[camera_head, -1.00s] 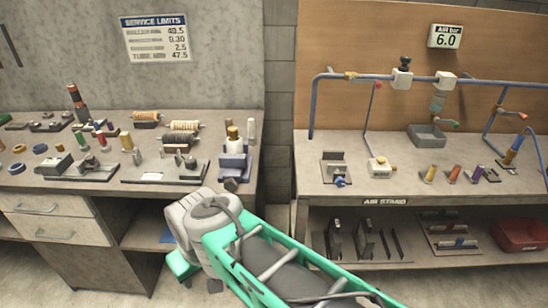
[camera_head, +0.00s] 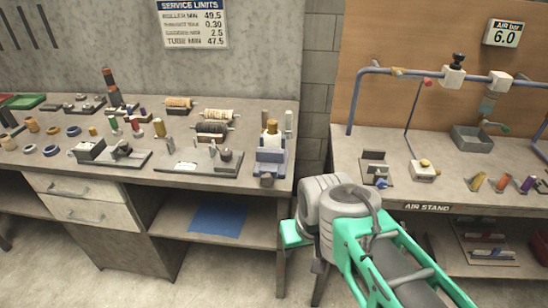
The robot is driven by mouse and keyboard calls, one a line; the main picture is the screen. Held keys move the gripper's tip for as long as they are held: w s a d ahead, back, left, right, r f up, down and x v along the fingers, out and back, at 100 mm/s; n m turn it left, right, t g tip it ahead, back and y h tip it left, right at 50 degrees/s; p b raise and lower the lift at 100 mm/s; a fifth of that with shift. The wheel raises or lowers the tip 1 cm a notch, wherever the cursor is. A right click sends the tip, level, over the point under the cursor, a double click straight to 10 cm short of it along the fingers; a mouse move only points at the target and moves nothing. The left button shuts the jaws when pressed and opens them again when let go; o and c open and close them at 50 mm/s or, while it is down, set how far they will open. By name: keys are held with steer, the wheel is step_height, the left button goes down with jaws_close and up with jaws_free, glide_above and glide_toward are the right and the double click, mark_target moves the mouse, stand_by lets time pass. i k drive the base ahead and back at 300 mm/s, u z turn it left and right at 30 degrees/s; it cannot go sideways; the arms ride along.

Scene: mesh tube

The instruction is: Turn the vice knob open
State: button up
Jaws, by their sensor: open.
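The vice (camera_head: 270,152) is blue-grey and stands at the right front corner of the left workbench, with a pale and yellow upright piece in its top. Its grey knob (camera_head: 267,180) sticks out at the front, over the bench edge. My arm, green with grey joints, reaches in from the bottom right, below and to the right of the vice, and is apart from it. I cannot make out my gripper's fingers; they seem hidden behind the grey joint or below it.
The left workbench (camera_head: 240,110) holds spools, rings, small cylinders and dark trays left of the vice. A blue sheet (camera_head: 219,219) lies on its lower shelf. The air stand (camera_head: 400,194) with blue pipes (camera_head: 353,105) is at the right, across a narrow gap.

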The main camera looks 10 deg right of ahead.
mark_target(266, 180)
steer(key=k, duration=1.2)
steer(key=u, duration=0.3)
steer(key=i, duration=0.8)
steer(key=u, duration=0.8)
